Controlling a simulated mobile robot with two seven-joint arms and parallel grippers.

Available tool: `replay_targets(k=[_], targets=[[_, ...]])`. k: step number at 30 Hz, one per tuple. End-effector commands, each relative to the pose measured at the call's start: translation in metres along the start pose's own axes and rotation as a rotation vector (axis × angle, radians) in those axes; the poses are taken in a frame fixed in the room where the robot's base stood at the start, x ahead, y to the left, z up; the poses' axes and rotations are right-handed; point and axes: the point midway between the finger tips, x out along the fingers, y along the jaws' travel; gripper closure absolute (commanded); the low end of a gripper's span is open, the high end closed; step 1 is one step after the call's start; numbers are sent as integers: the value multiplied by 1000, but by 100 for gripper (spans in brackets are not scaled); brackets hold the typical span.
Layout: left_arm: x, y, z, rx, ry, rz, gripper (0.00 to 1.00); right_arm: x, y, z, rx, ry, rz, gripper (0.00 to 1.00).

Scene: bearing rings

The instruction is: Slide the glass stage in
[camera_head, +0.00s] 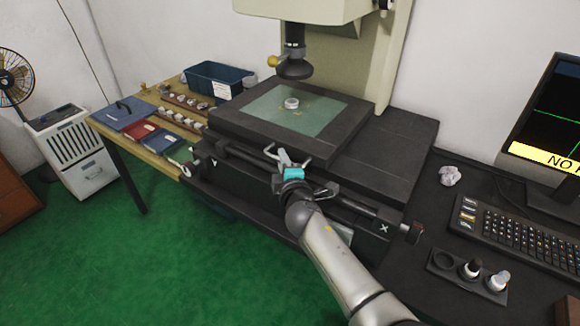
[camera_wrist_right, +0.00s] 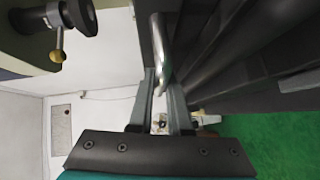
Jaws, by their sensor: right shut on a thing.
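The glass stage (camera_head: 325,113) is a greenish pane set in a dark square frame under the microscope head, with a metal ring (camera_head: 291,103) on it. A pale metal handle (camera_head: 307,161) is at the stage's front side. My right gripper (camera_head: 284,160) is at this handle and shut on it. In the right wrist view the handle shows as a shiny bar (camera_wrist_right: 158,50) between the two fingers; the exact contact is hard to see. My left gripper is not in view.
The microscope head (camera_head: 294,65) hangs above the glass. Knobs marked X and Y are on the dark base. A wooden side table with a blue bin (camera_head: 218,80) and several rings stands left. A keyboard (camera_head: 520,232) and monitor are on the right.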

Motion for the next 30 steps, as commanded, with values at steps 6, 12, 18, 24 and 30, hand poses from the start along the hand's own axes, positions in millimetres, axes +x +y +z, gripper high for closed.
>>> replay_targets(k=[6, 12, 18, 24, 30], targets=[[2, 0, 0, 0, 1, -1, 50, 2, 1, -3, 1, 3, 1, 100], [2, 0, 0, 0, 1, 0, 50, 2, 1, -4, 1, 3, 2, 100], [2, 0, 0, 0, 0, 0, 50, 2, 1, -3, 2, 2, 2, 72], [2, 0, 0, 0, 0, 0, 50, 2, 0, -2, 1, 0, 0, 72], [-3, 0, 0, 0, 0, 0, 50, -6, 0, -2, 1, -1, -1, 72]])
